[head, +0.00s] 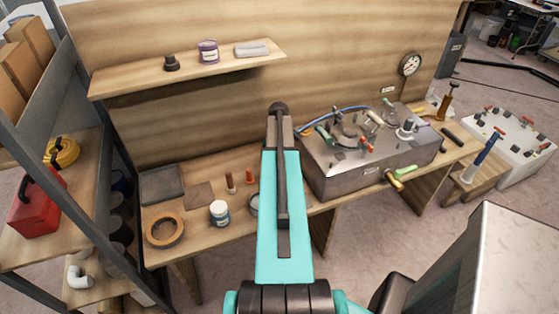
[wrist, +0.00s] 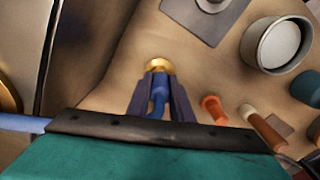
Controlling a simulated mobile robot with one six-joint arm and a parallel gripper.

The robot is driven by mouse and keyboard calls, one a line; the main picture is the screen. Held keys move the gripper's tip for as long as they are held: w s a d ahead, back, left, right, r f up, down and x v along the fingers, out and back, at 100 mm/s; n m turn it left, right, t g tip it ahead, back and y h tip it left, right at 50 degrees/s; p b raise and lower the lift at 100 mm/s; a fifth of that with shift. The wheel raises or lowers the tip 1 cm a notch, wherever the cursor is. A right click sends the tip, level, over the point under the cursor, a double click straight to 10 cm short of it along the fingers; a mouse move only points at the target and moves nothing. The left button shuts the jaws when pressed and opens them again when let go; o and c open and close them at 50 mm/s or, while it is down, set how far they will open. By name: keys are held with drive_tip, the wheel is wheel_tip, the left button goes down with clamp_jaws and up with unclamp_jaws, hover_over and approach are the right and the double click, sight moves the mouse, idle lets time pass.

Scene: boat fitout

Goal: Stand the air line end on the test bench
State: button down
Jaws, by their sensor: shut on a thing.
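My gripper (wrist: 158,84) is shut on the air line end (wrist: 158,92), a blue fitting with a brass tip that sits between two dark fingers. The brass tip points away from the wrist, toward the wooden bench top (wrist: 118,84). I cannot tell whether it touches the wood. The blue air line (wrist: 20,123) shows at the left of the wrist view. In the head view the blue line (head: 345,109) runs over the steel unit from behind my arm, which hides my gripper and the line end there.
The steel unit (head: 340,176) with valves stands on the bench, right of my arm. An orange piece (wrist: 213,106) and a brown piece (wrist: 256,120) stand right of my gripper. A round grey-rimmed container (wrist: 279,46) is farther right. A shelf (head: 130,81) hangs above.

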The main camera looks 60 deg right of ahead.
drive_tip(key=shift+f, duration=0.15)
drive_tip(key=c, duration=1.6)
unclamp_jaws()
drive_tip(key=shift+r, duration=0.25)
drive_tip(key=shift+r+b, duration=1.85)
drive_tip(key=shift+r, duration=4.05)
drive_tip(key=shift+w+a, duration=0.1)
